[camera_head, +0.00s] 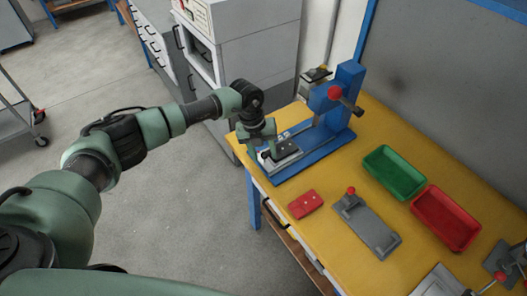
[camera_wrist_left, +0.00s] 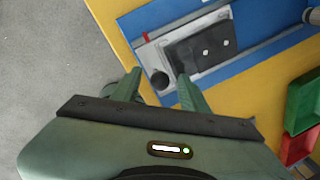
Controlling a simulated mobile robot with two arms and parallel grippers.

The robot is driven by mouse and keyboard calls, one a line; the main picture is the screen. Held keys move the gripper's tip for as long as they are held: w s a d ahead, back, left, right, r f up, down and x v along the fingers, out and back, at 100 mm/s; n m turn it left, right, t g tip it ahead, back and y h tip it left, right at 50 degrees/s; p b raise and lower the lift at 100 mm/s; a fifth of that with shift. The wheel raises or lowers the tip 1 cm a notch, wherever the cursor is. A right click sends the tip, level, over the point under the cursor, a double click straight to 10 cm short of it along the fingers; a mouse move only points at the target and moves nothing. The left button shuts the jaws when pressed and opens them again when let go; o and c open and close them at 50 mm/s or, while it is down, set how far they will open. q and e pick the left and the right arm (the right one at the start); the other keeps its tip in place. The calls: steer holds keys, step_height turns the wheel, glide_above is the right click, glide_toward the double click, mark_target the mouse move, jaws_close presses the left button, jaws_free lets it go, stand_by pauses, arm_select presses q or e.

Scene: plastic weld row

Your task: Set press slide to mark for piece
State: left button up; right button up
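The blue press (camera_head: 345,95) stands on the yellow bench, with a red-knobbed lever on its column. Its light grey slide (camera_wrist_left: 150,55) lies on the blue base (camera_wrist_left: 165,15) and carries a dark plate (camera_wrist_left: 200,45) with two light dots. A small red mark (camera_wrist_left: 145,37) shows at the slide's edge. A dark round knob (camera_wrist_left: 160,78) is on the slide's near end. My left gripper (camera_head: 262,150) is over this end. In the wrist view its fingers (camera_wrist_left: 160,75) are apart, with the knob between their tips; contact cannot be told. My right gripper is not in view.
A red block (camera_head: 305,203) and a grey fixture (camera_head: 368,228) with a red knob lie on the bench. Green (camera_head: 395,172) and red (camera_head: 446,218) trays are at the right. Another red-knobbed device (camera_head: 505,268) is at the lower right. Grey cabinets stand behind.

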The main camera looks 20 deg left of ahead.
arm_select(q)
jaws_close()
stand_by(1.3)
